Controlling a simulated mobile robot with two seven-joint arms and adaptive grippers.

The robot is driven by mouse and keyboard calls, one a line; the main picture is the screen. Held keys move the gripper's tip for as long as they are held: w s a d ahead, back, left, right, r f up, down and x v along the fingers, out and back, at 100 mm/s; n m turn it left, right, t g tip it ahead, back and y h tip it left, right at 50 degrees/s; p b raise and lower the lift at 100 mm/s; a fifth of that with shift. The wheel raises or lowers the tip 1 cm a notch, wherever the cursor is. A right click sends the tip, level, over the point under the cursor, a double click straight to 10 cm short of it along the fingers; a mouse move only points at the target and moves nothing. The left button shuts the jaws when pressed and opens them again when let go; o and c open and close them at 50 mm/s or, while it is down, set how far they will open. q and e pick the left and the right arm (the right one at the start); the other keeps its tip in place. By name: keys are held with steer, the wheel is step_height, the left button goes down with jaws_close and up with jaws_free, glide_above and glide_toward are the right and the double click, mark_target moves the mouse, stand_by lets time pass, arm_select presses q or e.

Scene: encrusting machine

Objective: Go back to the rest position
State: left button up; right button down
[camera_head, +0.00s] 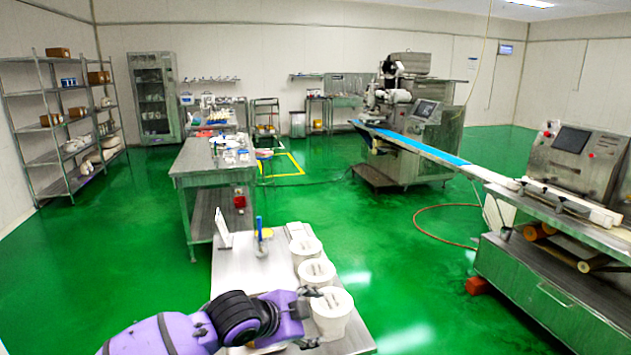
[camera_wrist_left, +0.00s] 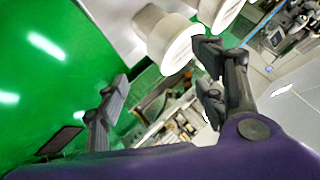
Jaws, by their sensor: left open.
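My left arm, purple with a black joint, comes in from the bottom left of the head view. My left gripper (camera_head: 312,310) is over the near end of the small metal table (camera_head: 235,265), close to the nearest white tub (camera_head: 331,312). In the left wrist view its two dark fingers (camera_wrist_left: 165,95) are spread wide with nothing between them. White tubs also show beyond the fingers there (camera_wrist_left: 165,42). Whether the gripper touches the nearest tub, I cannot tell. My right gripper is in neither view.
Two more white tubs (camera_head: 316,271) (camera_head: 304,248) stand in a row along the table's right side. A blue-handled item (camera_head: 259,232) and a white upright panel (camera_head: 223,228) stand at its far end. The encrusting machine (camera_head: 425,125) and its blue conveyor (camera_head: 425,150) are farther off.

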arm_select(q)
steer(key=s+a+f+n+y+p, duration=0.1)
steer(key=s+a+f+n, duration=0.4)
steer(key=s, duration=0.8)
steer(key=s+a+f+n+y, duration=0.3)
steer(key=s+a+f+n, duration=0.3)
steer(key=s+f, duration=0.6)
steer(key=s+a+f+n+y+p, duration=0.1)
steer(key=s+a+f+n, duration=0.4)
steer(key=s, duration=1)
step_height(320, 180, down, 4)
steer(key=shift+s+a+f+n+t+y+p, duration=0.1)
steer(key=shift+s+a+n+t+y+p, duration=0.25)
steer(key=shift+a, duration=0.75)
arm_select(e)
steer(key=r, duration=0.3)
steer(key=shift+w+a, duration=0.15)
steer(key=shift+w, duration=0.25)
arm_select(q)
steer(key=shift+w, duration=0.1)
